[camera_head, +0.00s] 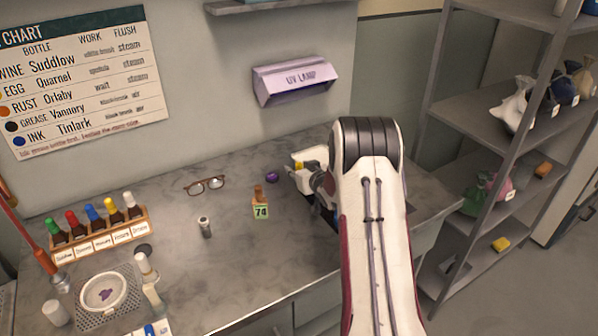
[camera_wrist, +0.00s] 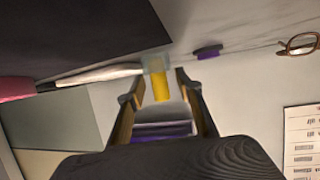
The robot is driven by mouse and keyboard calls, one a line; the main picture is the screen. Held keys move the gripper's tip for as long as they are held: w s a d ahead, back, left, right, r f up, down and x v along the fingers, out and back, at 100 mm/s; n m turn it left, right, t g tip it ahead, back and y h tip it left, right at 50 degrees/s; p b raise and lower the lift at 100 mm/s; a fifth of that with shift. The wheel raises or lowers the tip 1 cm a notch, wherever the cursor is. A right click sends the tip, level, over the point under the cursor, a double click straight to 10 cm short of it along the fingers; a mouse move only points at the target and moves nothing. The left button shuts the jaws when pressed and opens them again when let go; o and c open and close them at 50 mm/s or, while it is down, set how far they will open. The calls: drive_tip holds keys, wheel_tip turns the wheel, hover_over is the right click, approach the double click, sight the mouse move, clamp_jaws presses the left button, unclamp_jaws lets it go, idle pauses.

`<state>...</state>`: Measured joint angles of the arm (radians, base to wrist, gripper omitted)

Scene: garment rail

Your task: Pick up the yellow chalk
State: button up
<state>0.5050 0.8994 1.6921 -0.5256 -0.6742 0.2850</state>
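The yellow chalk (camera_wrist: 161,88) shows in the wrist view as a short yellow piece between the two fingers of my gripper (camera_wrist: 156,86). The fingers are apart, with a visible gap on each side of the chalk. A pale, see-through block (camera_wrist: 155,64) sits at its far end. In the head view my gripper (camera_head: 302,176) is low over the right part of the counter, partly hidden by my arm. A small bit of yellow (camera_head: 297,165) shows beside it; I cannot tell its full shape there.
A purple round thing (camera_head: 271,176) lies left of my gripper. A bottle rack (camera_head: 100,240) is at far left. The UV lamp (camera_head: 295,80) hangs above.

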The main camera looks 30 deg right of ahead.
sight(299, 164)
clamp_jaws()
drive_tip(key=shift+r, duration=0.1)
idle(0.3)
drive_tip(key=shift+r, duration=4.95)
